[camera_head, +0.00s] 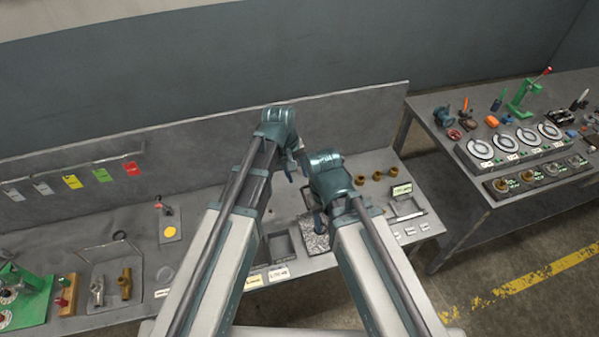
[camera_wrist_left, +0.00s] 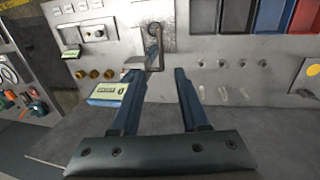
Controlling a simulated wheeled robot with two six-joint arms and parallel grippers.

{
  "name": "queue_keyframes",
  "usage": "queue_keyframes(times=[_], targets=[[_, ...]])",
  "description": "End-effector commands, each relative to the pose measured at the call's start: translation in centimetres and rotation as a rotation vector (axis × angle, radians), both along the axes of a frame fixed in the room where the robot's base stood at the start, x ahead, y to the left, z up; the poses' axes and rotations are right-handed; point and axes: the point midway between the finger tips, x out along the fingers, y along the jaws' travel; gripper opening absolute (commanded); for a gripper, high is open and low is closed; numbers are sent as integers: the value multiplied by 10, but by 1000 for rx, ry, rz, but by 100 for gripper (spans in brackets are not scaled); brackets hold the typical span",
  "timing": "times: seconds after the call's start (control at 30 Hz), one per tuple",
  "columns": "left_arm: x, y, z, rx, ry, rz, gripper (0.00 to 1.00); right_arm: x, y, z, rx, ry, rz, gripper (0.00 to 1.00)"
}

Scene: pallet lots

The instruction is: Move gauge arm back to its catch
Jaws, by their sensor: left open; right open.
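In the left wrist view a dark bent rod (camera_wrist_left: 155,45) stands against a pale metal plate (camera_wrist_left: 150,16), just beyond my left gripper's fingertips. It looks like the gauge arm, but I cannot tell for sure. A small grey block (camera_wrist_left: 135,66) and a box with a lit readout (camera_wrist_left: 107,91) are by the left finger. The catch cannot be made out. My left gripper (camera_wrist_left: 158,75) is open, with nothing clearly between its fingers. In the head view the left gripper (camera_head: 293,170) is over the bench, its fingers partly hidden. My right gripper (camera_head: 320,218) is open, lower, above the bench.
Brass knobs (camera_head: 376,176) stand right of my grippers on the bench. A plate with a yellow disc (camera_head: 170,232) and a green fixture (camera_head: 28,290) are to the left. A second bench with dials (camera_head: 527,136) is at the right. The bench's back panel (camera_head: 330,112) rises behind.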

Motion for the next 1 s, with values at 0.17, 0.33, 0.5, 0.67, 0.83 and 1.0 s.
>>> queue_keyframes(times=[0.17,0.33,0.5,0.67,0.83,1.0], targets=[[-1,4,23,0,0,1,45,0,0,23,0,0,-8,50],[-1,5,24,0,0,1,45,0,0,24,0,0,-10,50],[-1,5,23,0,0,1,45,0,0,23,0,0,-10,50],[-1,5,23,0,0,1,45,0,0,23,0,0,-10,50],[-6,5,16,6,1,-11,45,0,0,16,0,0,-10,50],[-38,7,-32,59,2,-121,45,0,0,-30,0,-1,-7,50]])
